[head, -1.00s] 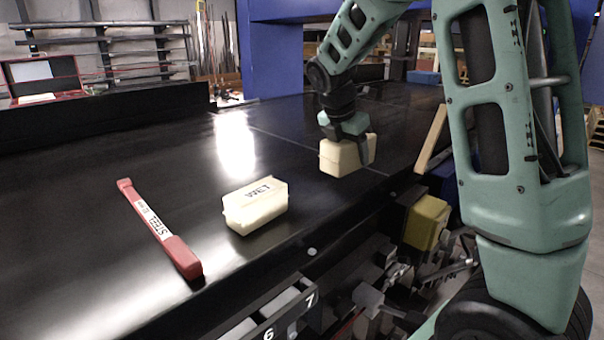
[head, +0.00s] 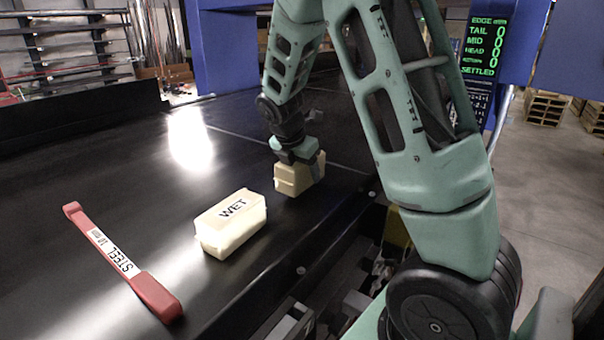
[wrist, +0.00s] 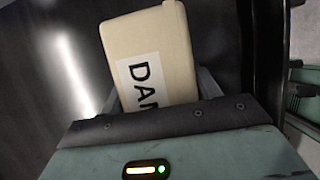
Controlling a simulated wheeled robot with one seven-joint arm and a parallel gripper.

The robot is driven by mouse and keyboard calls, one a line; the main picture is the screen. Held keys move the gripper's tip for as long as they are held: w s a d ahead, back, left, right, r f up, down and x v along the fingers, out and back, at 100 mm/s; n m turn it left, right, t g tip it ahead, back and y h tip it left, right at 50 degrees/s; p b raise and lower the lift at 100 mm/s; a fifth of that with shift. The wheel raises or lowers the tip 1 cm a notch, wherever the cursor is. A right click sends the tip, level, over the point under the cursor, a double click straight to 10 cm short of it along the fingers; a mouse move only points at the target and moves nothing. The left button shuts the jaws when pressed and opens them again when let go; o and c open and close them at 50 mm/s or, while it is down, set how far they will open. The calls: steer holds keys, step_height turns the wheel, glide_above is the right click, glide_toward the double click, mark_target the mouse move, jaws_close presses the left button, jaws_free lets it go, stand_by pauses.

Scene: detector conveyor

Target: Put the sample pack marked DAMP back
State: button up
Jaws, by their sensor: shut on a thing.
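The cream sample pack marked DAMP (head: 290,180) is in my gripper (head: 300,168), on or just above the black conveyor belt (head: 130,170); I cannot tell whether it touches. In the wrist view the pack (wrist: 155,45) shows a white label reading "DA" and part of a further letter, the rest hidden by my gripper (wrist: 165,95). My gripper is shut on it. A similar cream pack marked WET (head: 232,222) sits on the belt, nearer and to the left, apart from the held pack.
A red bar labelled STEEL (head: 120,262) lies on the belt at the front left. A display (head: 487,45) at the upper right reads EDGE, with zeros for TAIL, MID and HEAD, and SETTLED. Blue frame posts (head: 225,50) stand behind.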

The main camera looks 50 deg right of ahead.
steer(key=shift+f, duration=0.95)
steer(key=shift+f, duration=0.1)
steer(key=o, duration=1.3)
steer(key=shift+r, duration=0.2)
steer(key=b+v, duration=0.2)
steer(key=v, duration=1)
steer(key=shift+d+f, duration=0.1)
